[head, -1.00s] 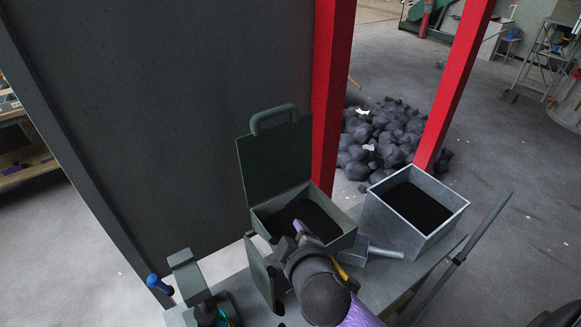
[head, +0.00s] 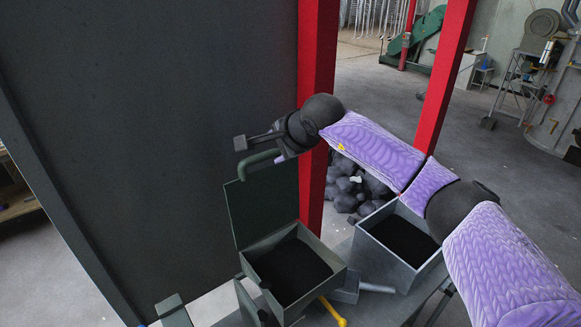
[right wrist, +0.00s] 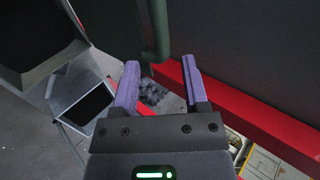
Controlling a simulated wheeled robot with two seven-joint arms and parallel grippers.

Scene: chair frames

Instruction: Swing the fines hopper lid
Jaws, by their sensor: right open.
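The fines hopper (head: 318,295) is a dark green box holding black fines, low in the middle of the head view. Its lid (head: 265,205) stands upright at the back, open, with a green loop handle (head: 262,161) on its top edge. My right gripper (head: 262,146) is at the lid's top, close to the handle. In the right wrist view the purple fingers (right wrist: 160,66) are apart with nothing held, and the green handle (right wrist: 157,42) shows just beyond the gap. I cannot tell whether they touch. My left gripper is out of view.
A grey metal bin (head: 370,243) of black fines stands right of the hopper, under my right arm. A yellow tool handle (head: 334,312) lies before it. A red post (head: 315,60) and dark panel (head: 150,110) rise behind. Dark rocks (head: 350,185) lie on the floor.

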